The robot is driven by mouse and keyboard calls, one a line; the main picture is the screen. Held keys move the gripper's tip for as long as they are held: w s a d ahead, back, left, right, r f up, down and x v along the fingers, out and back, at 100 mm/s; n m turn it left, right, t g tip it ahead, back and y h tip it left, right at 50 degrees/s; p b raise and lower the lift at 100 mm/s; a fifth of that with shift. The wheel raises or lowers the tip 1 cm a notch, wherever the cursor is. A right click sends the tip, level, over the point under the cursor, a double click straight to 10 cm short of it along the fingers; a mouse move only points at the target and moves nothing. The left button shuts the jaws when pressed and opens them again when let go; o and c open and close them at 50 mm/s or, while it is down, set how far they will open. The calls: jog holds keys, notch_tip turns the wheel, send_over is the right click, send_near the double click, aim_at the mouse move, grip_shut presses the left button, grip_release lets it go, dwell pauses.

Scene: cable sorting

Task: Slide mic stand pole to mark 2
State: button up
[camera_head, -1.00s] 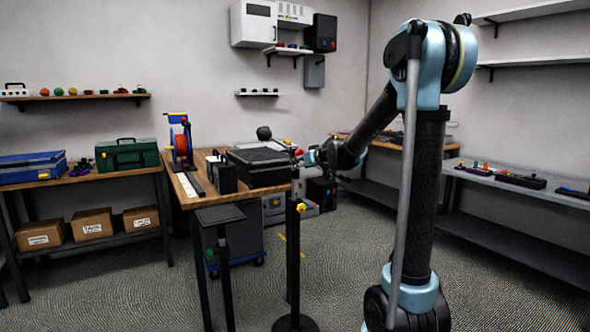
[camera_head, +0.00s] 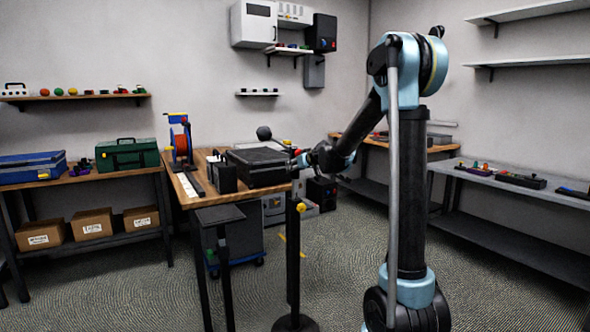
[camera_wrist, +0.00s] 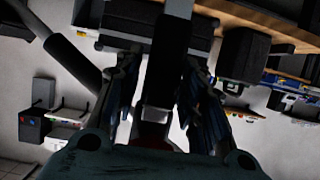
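The black mic stand stands upright on a round base (camera_head: 295,323), in front of the wooden bench. Its pole (camera_head: 293,260) carries a yellow knob (camera_head: 301,207) partway up. A dark ball-shaped head (camera_head: 264,133) shows at the upper left. My gripper (camera_head: 304,159) is at the upper part of the stand, beside a small red piece. In the wrist view, my fingers (camera_wrist: 163,95) lie on either side of a dark upright part, with a reddish piece low between them. Whether they press on it is unclear. I cannot make out mark 2.
A black case (camera_head: 262,166) and dark blocks sit on the wooden bench (camera_head: 205,198), close behind the stand. A dark flat-topped stand (camera_head: 222,214) is left of the pole. A grey bench (camera_head: 500,197) runs along the right. Floor in front is clear.

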aim_at(296, 149)
grip_shut()
jog(key=shift+r, duration=3.55)
jog(key=o, duration=0.5)
grip_release()
jog(key=shift+w, duration=0.1)
jog(key=shift+o, duration=0.2)
jog(key=v, duration=1.2)
jog(key=shift+f, duration=0.15)
